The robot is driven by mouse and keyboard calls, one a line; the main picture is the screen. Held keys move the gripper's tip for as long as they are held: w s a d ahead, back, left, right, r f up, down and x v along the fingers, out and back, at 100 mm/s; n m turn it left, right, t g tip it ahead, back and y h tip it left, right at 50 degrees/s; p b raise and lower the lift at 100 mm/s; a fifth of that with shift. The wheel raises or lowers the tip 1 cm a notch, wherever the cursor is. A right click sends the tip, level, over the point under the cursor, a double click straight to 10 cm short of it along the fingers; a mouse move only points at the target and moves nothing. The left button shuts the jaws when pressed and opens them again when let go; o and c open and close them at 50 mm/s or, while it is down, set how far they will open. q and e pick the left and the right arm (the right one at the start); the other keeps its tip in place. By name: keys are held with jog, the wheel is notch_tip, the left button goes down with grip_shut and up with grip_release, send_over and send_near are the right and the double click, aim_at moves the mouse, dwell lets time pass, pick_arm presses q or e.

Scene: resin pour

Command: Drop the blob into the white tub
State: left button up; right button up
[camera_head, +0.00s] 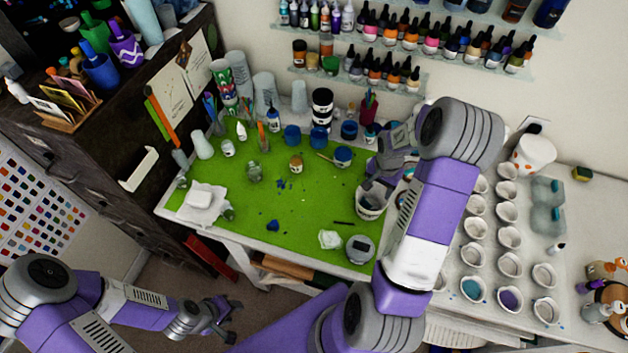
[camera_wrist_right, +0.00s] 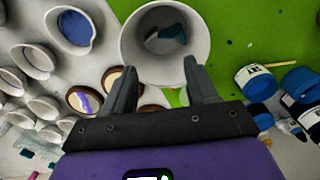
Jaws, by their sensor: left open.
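The white tub (camera_head: 369,207) stands at the right edge of the green mat. In the right wrist view the tub (camera_wrist_right: 137,42) is seen from above, with a dark and teal lump (camera_wrist_right: 172,34) lying inside it. I cannot tell for sure whether this lump is the blob. My right gripper (camera_wrist_right: 160,66) is over the tub's near rim, fingers apart with nothing between them. In the head view the right gripper (camera_head: 380,176) is partly hidden by its arm. A dark blue blob (camera_head: 273,226) lies on the mat. My left gripper (camera_head: 229,322) is open and empty, low at the left.
Blue-lidded jars (camera_head: 319,138) and bottles stand along the mat's back. A round scale (camera_head: 360,249) and a crumpled white cloth (camera_head: 330,239) lie near the front edge. Rows of small white cups (camera_head: 508,237) fill the right side. The mat's middle is mostly clear.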

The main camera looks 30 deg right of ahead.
jog(key=shift+r, duration=0.1)
notch_tip(320, 180, up, 7)
jog(key=shift+r, duration=0.2)
dwell(0.6)
